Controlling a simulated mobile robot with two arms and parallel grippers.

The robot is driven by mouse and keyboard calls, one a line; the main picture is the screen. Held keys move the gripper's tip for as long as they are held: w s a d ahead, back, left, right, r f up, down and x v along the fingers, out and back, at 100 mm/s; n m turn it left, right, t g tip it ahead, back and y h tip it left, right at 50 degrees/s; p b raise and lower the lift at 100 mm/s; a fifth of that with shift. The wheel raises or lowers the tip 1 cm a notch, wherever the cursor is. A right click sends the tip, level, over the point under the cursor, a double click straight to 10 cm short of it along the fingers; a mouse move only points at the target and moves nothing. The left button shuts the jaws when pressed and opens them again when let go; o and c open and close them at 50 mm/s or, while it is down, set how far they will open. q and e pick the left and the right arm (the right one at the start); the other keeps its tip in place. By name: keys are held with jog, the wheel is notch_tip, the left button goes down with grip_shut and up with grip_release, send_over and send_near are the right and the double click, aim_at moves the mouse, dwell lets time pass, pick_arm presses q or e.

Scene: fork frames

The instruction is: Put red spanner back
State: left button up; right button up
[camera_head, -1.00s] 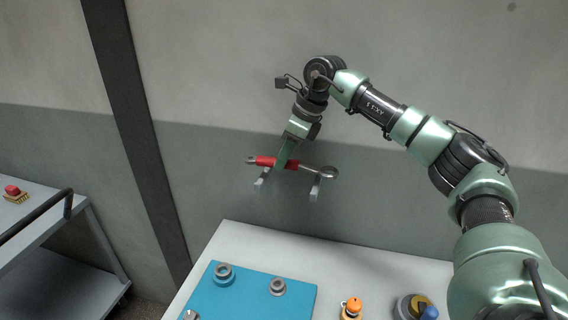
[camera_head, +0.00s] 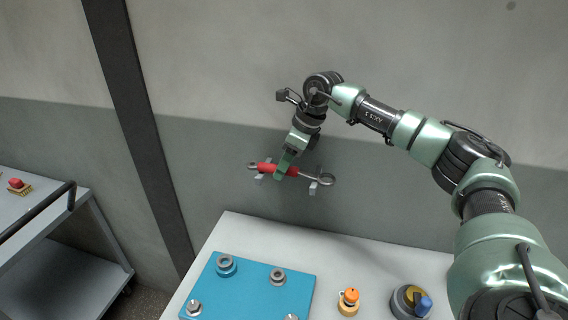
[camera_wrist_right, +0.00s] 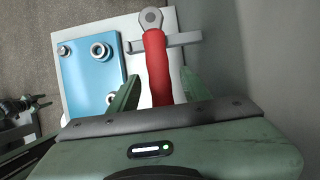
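The red spanner (camera_head: 266,168) has a red handle and metal ends. It lies across two pale wall pegs (camera_head: 314,187) above the table, tilted slightly down to the right. It seems to rest on them, but contact is partly hidden. My right gripper (camera_head: 283,171) is at the middle of the handle. In the right wrist view the red handle (camera_wrist_right: 157,65) lies between my two green fingers (camera_wrist_right: 160,85), with a narrow gap beside the left finger, so the gripper looks open around it. My left gripper is not in view.
Below is a white table (camera_head: 240,228) with a blue plate (camera_head: 250,292) carrying several metal fittings, an orange-topped item (camera_head: 349,300) and a grey round device (camera_head: 409,300). A cart (camera_head: 65,215) stands at left. The grey wall is directly behind the pegs.

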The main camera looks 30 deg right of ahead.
jog(key=shift+f, duration=0.1)
jog(key=shift+b, duration=0.35)
jog(key=b+v, duration=0.1)
jog(key=v, duration=0.2)
jog(key=b+v, duration=0.1)
jog(key=v, duration=0.3)
jog(key=shift+w+d+b, duration=0.15)
jog(key=shift+d+b, duration=0.05)
jog(key=shift+b, duration=0.2)
jog(key=shift+d+r, duration=0.1)
jog(key=shift+r, duration=0.25)
